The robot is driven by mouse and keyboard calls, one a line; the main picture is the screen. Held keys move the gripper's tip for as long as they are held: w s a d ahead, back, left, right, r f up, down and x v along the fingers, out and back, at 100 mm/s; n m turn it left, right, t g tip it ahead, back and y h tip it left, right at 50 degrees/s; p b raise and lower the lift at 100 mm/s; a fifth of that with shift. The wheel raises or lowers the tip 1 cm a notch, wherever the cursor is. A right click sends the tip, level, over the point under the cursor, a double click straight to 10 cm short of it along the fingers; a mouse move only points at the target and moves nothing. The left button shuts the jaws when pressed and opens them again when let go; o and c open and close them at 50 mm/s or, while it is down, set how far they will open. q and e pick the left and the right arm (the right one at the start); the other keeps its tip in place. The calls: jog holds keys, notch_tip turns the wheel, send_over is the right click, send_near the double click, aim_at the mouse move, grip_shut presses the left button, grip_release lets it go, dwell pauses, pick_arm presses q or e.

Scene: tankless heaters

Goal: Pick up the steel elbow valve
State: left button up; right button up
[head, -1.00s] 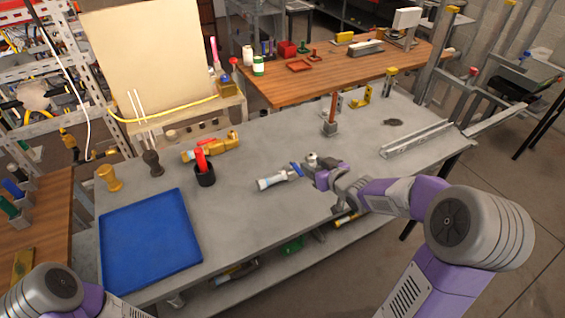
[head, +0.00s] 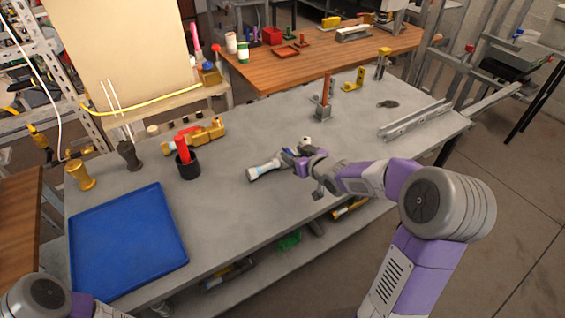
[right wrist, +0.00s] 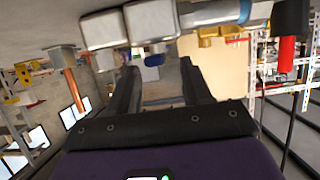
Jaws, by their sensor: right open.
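The steel elbow valve appears to be the small silver fitting (head: 304,141) on the grey workbench (head: 235,210), just beyond my right gripper (head: 299,160). In the right wrist view blocky steel parts (right wrist: 150,20) with a small blue knob lie beyond the fingertips, toward the picture's top. My right gripper's two dark fingers (right wrist: 160,78) are apart, with nothing between them. Its fingertips are partly hidden in the head view; contact with the fitting cannot be told. My left gripper is out of view.
A blue tray (head: 130,240) lies on the bench's left. A steel block with a copper rod (head: 323,112) stands behind my right gripper. The bench's front middle is clear.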

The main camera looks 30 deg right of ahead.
aim_at(288, 150)
jog(key=b+x, duration=0.1)
jog(key=x, duration=0.2)
jog(key=shift+w+f, duration=0.1)
jog(key=shift+w, duration=0.25)
grip_shut()
dwell(1.0)
